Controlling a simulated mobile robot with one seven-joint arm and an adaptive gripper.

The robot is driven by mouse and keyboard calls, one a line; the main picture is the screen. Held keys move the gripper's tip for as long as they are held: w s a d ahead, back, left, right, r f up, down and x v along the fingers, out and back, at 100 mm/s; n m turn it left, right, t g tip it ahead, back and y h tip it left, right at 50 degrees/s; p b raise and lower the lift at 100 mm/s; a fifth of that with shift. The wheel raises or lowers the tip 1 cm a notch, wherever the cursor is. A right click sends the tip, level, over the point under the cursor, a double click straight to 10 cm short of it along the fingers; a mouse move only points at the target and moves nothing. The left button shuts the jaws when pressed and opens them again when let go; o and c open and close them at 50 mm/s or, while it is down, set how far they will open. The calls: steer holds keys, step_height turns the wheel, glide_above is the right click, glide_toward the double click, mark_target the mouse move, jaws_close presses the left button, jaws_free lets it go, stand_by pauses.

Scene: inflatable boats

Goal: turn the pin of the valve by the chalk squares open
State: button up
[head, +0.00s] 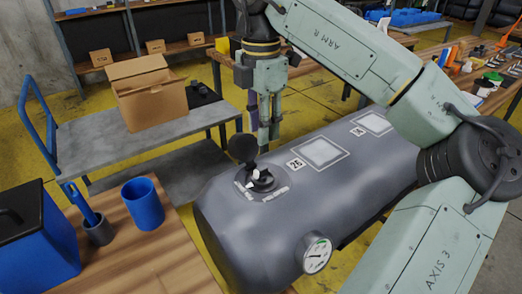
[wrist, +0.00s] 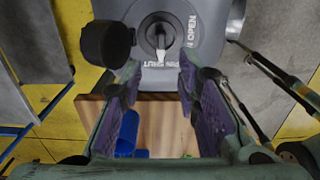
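The valve (head: 262,181) sits on the end of a grey inflatable tube (head: 235,240), beside two white chalk squares (head: 322,153) (head: 374,123). Its black cap (head: 242,148) stands swung open; the cap also shows in the wrist view (wrist: 106,42). In the wrist view the valve (wrist: 158,31) has a dark round socket and a pale pin (wrist: 161,55) pointing down the picture. An OPEN label reads on its right; lettering below it is small. My gripper (head: 264,132) hangs above and behind the valve, pointing down, fingers apart and empty, not touching it.
A pressure gauge (head: 317,255) juts from the tube's near side. A wooden table (head: 140,262) with a blue cup (head: 143,203), a grey holder (head: 98,231) and a blue box (head: 35,240) is left. A cart (head: 90,140) bears a cardboard box (head: 148,92).

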mark_target(261, 169)
step_height(261, 169, down, 10)
steer(key=shift+s+f+p, duration=0.15)
steer(key=shift+f+p, duration=0.1)
steer(key=shift+p, duration=0.65)
steer(key=shift+c, duration=0.5)
jaws_close()
